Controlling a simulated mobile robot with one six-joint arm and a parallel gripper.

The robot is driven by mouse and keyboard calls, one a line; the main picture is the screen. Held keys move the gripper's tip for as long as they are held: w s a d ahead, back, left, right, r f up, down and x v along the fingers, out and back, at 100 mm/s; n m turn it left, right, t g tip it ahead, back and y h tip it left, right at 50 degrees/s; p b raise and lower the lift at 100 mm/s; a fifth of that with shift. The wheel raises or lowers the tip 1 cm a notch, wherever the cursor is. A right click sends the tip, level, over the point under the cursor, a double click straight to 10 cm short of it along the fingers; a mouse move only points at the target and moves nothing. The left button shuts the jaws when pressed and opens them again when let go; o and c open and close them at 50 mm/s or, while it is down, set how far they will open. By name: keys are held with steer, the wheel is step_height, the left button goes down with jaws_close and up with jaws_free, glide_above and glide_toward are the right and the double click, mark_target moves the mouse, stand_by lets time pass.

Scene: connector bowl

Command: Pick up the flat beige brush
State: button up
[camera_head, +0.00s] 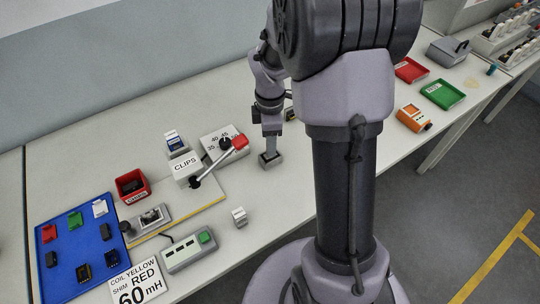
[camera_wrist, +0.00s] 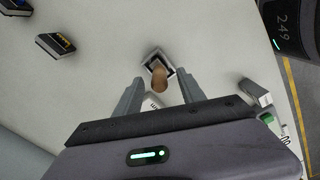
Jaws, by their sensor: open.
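A brown-beige piece with a rounded end (camera_wrist: 159,78), which looks like the brush, stands up from a small pale block with a dark square top (camera_wrist: 150,60) in the wrist view. My gripper (camera_wrist: 160,75) is open, with one finger on each side of the brown-beige piece. I cannot tell whether either finger touches it. In the head view my gripper (camera_head: 270,150) points down at the small block (camera_head: 271,161) on the table, and the piece is hidden there.
Left of my gripper are a red-knobbed lever (camera_head: 240,142), a CLIPS box (camera_head: 187,169), a red bin (camera_head: 132,186) and a blue tray (camera_head: 78,231). A small white block (camera_head: 239,216) stands in front. Red (camera_head: 410,70) and green (camera_head: 442,94) trays lie right.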

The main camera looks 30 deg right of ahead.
step_height(320, 180, down, 2)
steer(key=shift+r, duration=0.1)
jaws_close()
